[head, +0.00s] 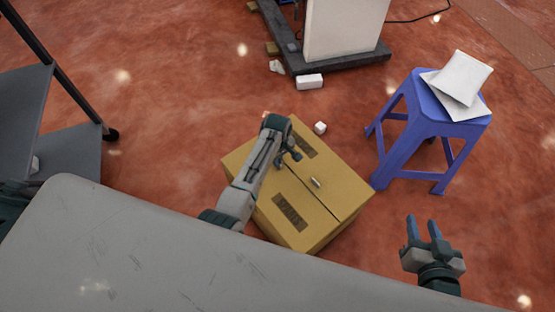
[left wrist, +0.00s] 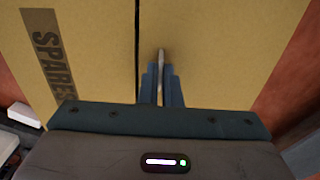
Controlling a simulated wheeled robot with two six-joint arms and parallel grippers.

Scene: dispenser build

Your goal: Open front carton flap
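The carton (head: 335,185) stands on the floor with its top flaps lying flat and meeting at a seam. The front flap (head: 265,190) has a dark printed label and lies nearer the table. A small pale tab (left wrist: 161,58) stands up beside the seam in the left wrist view. My left gripper (head: 287,160) reaches down to the carton top; its fingers (left wrist: 160,85) are close together on both sides of this tab, with little gap visible. Another pale tab (head: 315,182) shows on the far flap. My right gripper (head: 424,228) is open and empty, right of the carton.
A grey table (head: 130,250) fills the front left. A blue stool (head: 430,115) with white packets (head: 460,80) stands at the right. White blocks (head: 309,81) and a small one (head: 320,127) lie behind the carton. A grey cart (head: 70,150) is at the left.

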